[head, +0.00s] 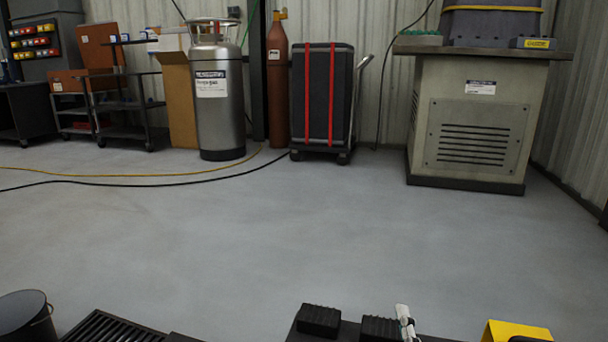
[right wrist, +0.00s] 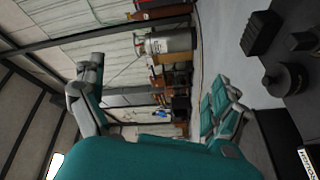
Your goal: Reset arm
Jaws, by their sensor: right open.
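The task names no separate object; it concerns my arm. In the right wrist view my right gripper (right wrist: 160,103) has its two teal and grey fingers spread wide apart, with nothing between them. That view is turned on its side and looks across the shop. Neither gripper shows in the head view, and my left gripper is in no frame.
Hoses (head: 110,184) cross the floor. A steel tank (head: 217,95), strapped cart (head: 322,97) and grey cabinet (head: 478,135) stand behind open floor.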

